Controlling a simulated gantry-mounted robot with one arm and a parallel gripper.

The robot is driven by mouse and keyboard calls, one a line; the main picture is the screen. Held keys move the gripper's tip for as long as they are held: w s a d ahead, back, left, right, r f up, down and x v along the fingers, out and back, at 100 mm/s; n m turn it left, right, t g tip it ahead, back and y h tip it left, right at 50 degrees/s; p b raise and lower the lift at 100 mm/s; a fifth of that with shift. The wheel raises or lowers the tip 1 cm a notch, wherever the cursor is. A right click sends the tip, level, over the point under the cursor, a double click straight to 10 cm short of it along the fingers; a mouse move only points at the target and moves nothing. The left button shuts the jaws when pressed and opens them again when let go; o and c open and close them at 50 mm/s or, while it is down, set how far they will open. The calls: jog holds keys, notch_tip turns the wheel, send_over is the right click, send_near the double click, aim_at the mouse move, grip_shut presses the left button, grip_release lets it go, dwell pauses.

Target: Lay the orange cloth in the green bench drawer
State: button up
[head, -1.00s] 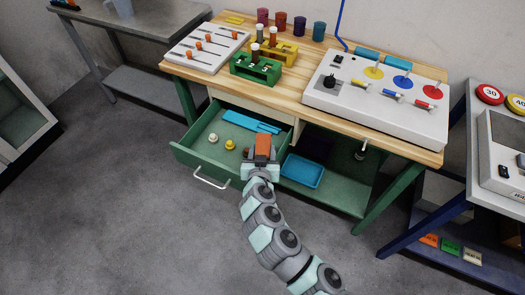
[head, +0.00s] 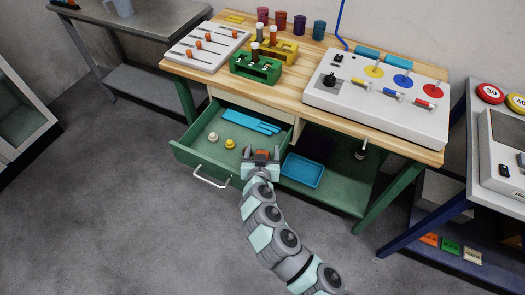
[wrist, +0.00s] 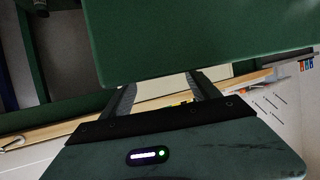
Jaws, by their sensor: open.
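The green bench drawer (head: 198,168) is pulled out on the left under the wooden bench top. My gripper (head: 262,153) is at the drawer's right end, with its fingers apart. A small orange patch, apparently the orange cloth (head: 262,155), shows between the fingers. Most of it is hidden by the gripper, and I cannot tell what it rests on. In the wrist view the two fingers of my gripper (wrist: 163,92) are spread, with no cloth visible between them. A green panel (wrist: 200,40) fills the top of that view.
Blue flat pieces (head: 250,122), a white knob (head: 213,137) and a yellow knob (head: 230,144) lie in the drawer. A blue tray (head: 303,170) stands on the shelf to the right. The bench top (head: 285,92) above carries several panels and blocks.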

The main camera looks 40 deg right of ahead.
jog(key=shift+s+a+r, duration=0.1)
jog(key=shift+a+r, duration=0.05)
jog(key=shift+r, duration=0.4)
jog(key=p+v, duration=0.2)
jog(key=v, duration=0.9)
jog(key=shift+s+a, duration=0.15)
jog(key=shift+a, duration=0.05)
